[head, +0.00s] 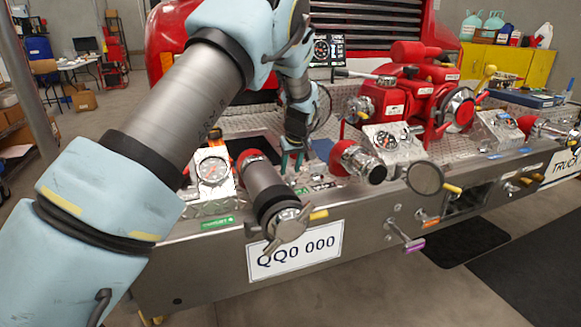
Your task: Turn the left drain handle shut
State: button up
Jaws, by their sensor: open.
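A short yellow-tipped handle (318,214) sticks out beside the capped end of the left pipe, above the number plate; it is the leftmost such handle I can see on the bumper's front. No label reading "left drain" is legible, so I cannot be sure it is the named one. My gripper (292,161) points down above the bumper deck, behind and above this handle and apart from it. Its teal fingers are parted with nothing visible between them. My arm crosses the left side of the view and hides part of the bumper.
The capped pipe (275,198) and a red-collared outlet (358,161) stand either side of the yellow-tipped handle. A pressure gauge (212,170) is to the left. Orange (430,221) and purple (413,245) handles project further right. Floor before the bumper is free.

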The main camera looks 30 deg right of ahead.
grip_shut()
dwell(0.3)
dwell(0.3)
